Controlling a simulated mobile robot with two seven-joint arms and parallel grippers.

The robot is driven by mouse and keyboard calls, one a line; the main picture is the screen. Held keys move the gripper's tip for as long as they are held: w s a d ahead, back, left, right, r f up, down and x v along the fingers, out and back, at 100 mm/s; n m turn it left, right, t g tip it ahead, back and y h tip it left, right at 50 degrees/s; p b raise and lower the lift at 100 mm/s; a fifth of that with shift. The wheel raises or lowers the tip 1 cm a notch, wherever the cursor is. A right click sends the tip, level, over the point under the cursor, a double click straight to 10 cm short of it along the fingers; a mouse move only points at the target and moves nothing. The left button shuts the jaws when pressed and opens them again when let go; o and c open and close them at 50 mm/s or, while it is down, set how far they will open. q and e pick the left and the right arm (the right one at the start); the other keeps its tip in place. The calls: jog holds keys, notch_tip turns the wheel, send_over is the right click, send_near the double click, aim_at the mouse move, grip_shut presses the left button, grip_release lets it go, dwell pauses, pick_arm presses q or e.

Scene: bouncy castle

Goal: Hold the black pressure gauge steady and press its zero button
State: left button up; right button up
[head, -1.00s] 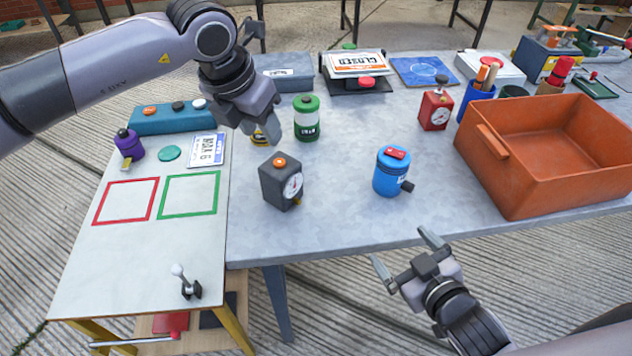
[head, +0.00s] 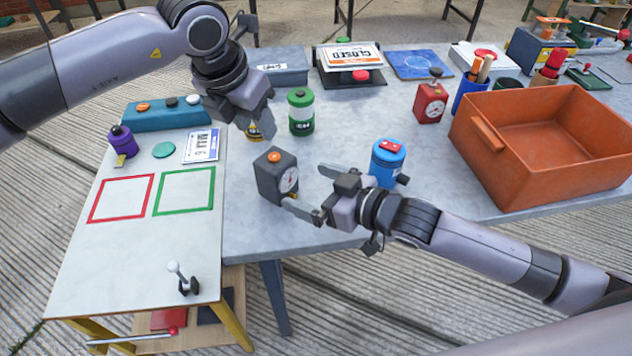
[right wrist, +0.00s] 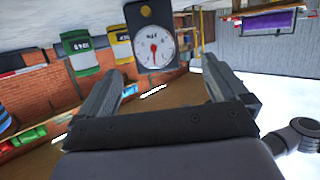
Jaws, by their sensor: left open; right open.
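The black pressure gauge (head: 273,178) stands upright on the grey table, with an orange button (head: 274,157) on top and a white dial (head: 289,180) on its right-facing side. In the right wrist view the gauge (right wrist: 143,21) shows upside down beyond the fingers, its dial facing me. My right gripper (head: 303,189) is open and empty just right of the gauge, fingers pointing towards it; one fingertip overlaps the gauge's lower edge in the head view, and I cannot tell whether it touches.
A blue canister (head: 387,164) stands right behind my right gripper. A green canister (head: 301,112) stands behind the gauge. The white board (head: 130,245) at left holds red and green square outlines.

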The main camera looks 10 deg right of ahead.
aim_at(288, 176)
jog(key=shift+w, duration=0.55)
jog(key=shift+x, duration=3.35)
jog(key=c, duration=1)
pick_arm(q)
jog(key=shift+c, duration=0.6)
pick_arm(e)
jog(key=c, duration=0.4)
pick_arm(q)
grip_shut()
pick_arm(e)
jog(key=shift+o, duration=0.2)
